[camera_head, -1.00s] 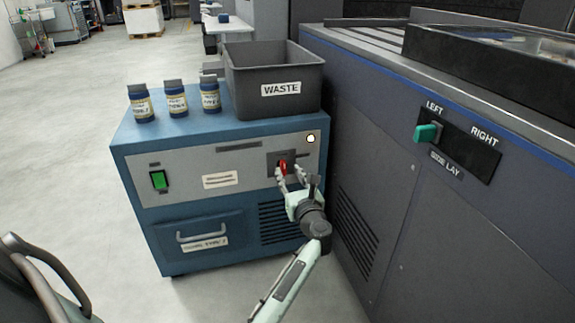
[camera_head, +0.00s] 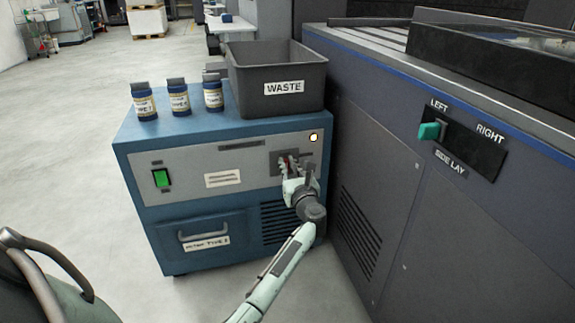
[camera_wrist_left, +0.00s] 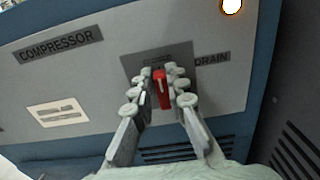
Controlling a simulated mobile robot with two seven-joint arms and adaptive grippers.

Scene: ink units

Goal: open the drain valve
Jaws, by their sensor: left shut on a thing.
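The drain valve's red handle (camera_wrist_left: 162,90) sits on a dark plate (camera_wrist_left: 178,58) beside the word DRAIN in the left wrist view. My left gripper (camera_wrist_left: 160,88) is shut on the handle, with a finger on each side of it. The handle points down toward the gripper's palm in that view. In the head view my left gripper (camera_head: 288,170) is at the upper right of the blue unit's front (camera_head: 210,176), and only a little red of the handle (camera_head: 290,158) shows between the fingers. My right gripper is not in view.
The large grey machine (camera_head: 385,150) stands close on the right. A lamp (camera_head: 313,137) glows above the valve.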

